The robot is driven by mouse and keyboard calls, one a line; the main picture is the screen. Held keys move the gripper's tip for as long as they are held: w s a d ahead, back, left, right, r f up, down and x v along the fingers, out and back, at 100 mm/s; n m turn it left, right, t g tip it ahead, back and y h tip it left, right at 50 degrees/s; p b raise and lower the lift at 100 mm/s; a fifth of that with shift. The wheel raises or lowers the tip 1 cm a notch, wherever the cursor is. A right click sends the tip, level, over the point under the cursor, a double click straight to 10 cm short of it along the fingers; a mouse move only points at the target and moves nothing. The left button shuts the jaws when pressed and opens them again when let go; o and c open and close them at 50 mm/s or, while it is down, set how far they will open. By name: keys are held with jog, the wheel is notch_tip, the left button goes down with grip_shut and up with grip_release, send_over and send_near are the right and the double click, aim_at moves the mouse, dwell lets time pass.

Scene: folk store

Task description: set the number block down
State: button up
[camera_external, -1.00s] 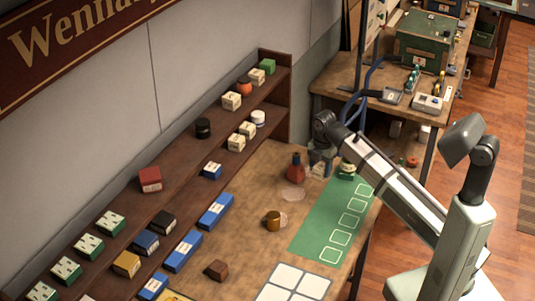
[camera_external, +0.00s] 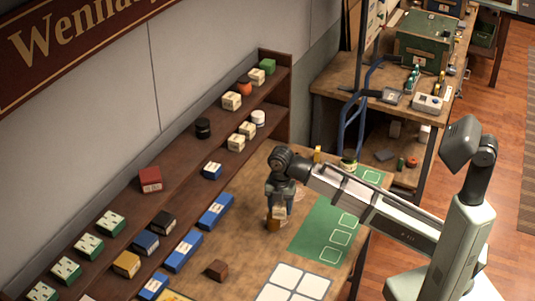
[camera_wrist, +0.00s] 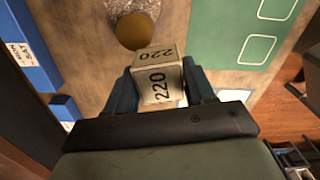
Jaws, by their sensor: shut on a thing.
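The number block (camera_wrist: 158,76) is a cream cube marked "220" on two faces. My gripper (camera_wrist: 160,97) is shut on it, with a dark finger on each side. In the external view the cream block (camera_external: 279,212) shows under my gripper (camera_external: 280,203), over the wooden table near the gold cylinder (camera_external: 272,225). In the wrist view the gold cylinder (camera_wrist: 135,32) lies just beyond the block, on a round speckled patch. I cannot tell the block's exact height above the table.
A green mat (camera_external: 311,240) with white outlined squares lies to the right of my gripper. A white-panelled sheet (camera_external: 290,284) and a brown block (camera_external: 217,270) are nearer the front. Shelves (camera_external: 190,160) with boxes and jars line the left. Blue boxes (camera_external: 215,211) stand along the table's left side.

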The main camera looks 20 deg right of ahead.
jog(key=s+a, duration=0.8)
jog(key=a, duration=0.4)
jog(key=shift+w+a+f+m, duration=0.1)
jog(key=shift+f+m, duration=0.55)
jog(key=shift+f, duration=1.7)
jog(key=shift+w+a+f+m, duration=0.1)
jog(key=shift+f+m, duration=0.55)
jog(key=shift+f, duration=1.7)
jog(key=o, duration=1)
jog(key=shift+f, duration=0.15)
notch_tip(320, 180, up, 12)
jog(key=shift+r, duration=0.2)
